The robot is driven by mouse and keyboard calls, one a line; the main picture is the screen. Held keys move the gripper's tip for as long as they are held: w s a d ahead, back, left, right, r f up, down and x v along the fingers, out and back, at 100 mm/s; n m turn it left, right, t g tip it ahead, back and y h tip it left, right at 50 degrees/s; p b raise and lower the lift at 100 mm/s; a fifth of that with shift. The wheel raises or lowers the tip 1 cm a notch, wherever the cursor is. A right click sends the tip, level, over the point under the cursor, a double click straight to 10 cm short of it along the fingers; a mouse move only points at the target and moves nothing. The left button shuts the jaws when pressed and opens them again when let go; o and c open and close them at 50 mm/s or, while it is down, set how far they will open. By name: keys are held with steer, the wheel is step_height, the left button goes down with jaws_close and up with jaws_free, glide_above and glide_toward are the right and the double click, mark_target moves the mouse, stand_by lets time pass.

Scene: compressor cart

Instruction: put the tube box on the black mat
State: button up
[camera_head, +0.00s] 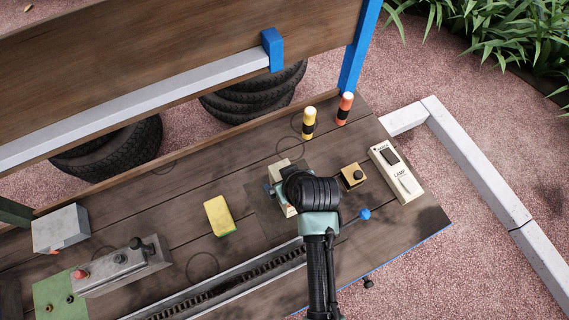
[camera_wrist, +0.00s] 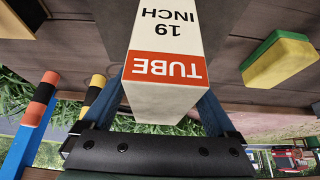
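The tube box (camera_wrist: 175,45) is a cream box with a red TUBE label and "19 INCH" print, filling the space between my fingers in the wrist view. In the head view, only parts of the tube box (camera_head: 279,168) show around my wrist. My gripper (camera_wrist: 160,95) has its blue fingers against both sides of the box. In the head view my gripper (camera_head: 283,190) is over the right part of the dark mat (camera_head: 265,226), which the arm partly hides. I cannot tell whether the box touches the mat.
A yellow-green sponge (camera_head: 219,216) lies left of the mat. A yellow-black cylinder (camera_head: 309,122) and an orange-black one (camera_head: 344,108) stand behind. A metal rail (camera_head: 225,290) runs in front.

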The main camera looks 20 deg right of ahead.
steer(key=shift+s+r, duration=0.15)
steer(key=shift+r, duration=0.4)
steer(key=v, duration=1.1)
steer(key=shift+p, duration=0.4)
